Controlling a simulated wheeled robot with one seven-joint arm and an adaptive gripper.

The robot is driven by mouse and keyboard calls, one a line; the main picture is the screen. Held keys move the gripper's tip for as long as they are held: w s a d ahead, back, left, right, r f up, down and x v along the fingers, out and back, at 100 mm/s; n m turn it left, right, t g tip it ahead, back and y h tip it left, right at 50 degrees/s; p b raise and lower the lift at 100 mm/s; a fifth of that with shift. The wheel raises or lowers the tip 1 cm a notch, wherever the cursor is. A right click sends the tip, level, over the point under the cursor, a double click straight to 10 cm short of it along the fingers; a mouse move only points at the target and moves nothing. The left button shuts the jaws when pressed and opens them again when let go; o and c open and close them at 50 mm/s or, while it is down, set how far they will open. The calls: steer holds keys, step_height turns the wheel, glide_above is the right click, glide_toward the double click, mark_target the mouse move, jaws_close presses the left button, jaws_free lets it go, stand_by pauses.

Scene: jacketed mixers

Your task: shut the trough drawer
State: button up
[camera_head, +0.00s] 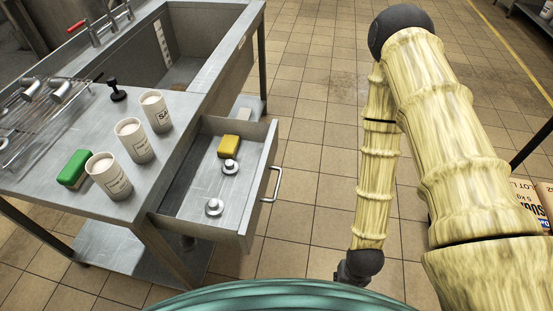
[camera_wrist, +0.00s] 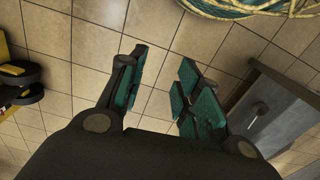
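The trough drawer (camera_head: 248,235) is pulled out from the steel trough unit, below and right of the counter. Its open inside shows a yellow block (camera_head: 229,146) and two small round metal pieces, one near the middle (camera_head: 230,167) and one near the front (camera_head: 214,207). A bar handle (camera_head: 275,185) is on its outer face, with nothing touching it. My gripper (camera_wrist: 163,65) has its fingers apart and empty over tiled floor in the wrist view. A grey metal piece that looks like the drawer (camera_wrist: 282,98) shows at the right there, apart from the fingers.
Several items stand on the counter (camera_head: 75,205), including white labelled cups (camera_head: 133,141) and a green block (camera_head: 75,168). The basin (camera_head: 190,70) is behind. Tiled floor right of the drawer is clear up to my arm.

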steer(key=w+m, duration=0.2)
steer(key=w, duration=0.2)
steer(key=w+m+b, duration=0.1)
steer(key=w+m, duration=0.1)
steer(key=w, duration=0.1)
steer(key=w+r+m+y, duration=0.1)
steer(key=w+m, duration=0.1)
steer(key=w, duration=0.2)
steer(key=shift+w+a+b, duration=0.3)
steer(key=shift+w+b, duration=0.05)
steer(key=shift+b, duration=0.05)
jaws_close()
steer(key=w+a+r+m+t+y+b, duration=0.3)
steer(key=w+r+m+y, duration=0.7)
steer(key=w+r, duration=1.6)
steer(key=m+h+b, duration=0.1)
steer(key=m+h, duration=0.2)
glide_toward(275, 150)
steer(key=shift+g, duration=0.3)
steer(key=shift+w+a+f, duration=0.35)
steer(key=shift+a+f, duration=0.05)
steer(key=shift+f, duration=0.25)
steer(key=shift+w+a+f, duration=0.35)
steer(key=shift+a+f, duration=0.05)
steer(key=shift+f, duration=0.25)
steer(key=shift+w+a+f, duration=0.4)
steer(key=shift+f, duration=0.25)
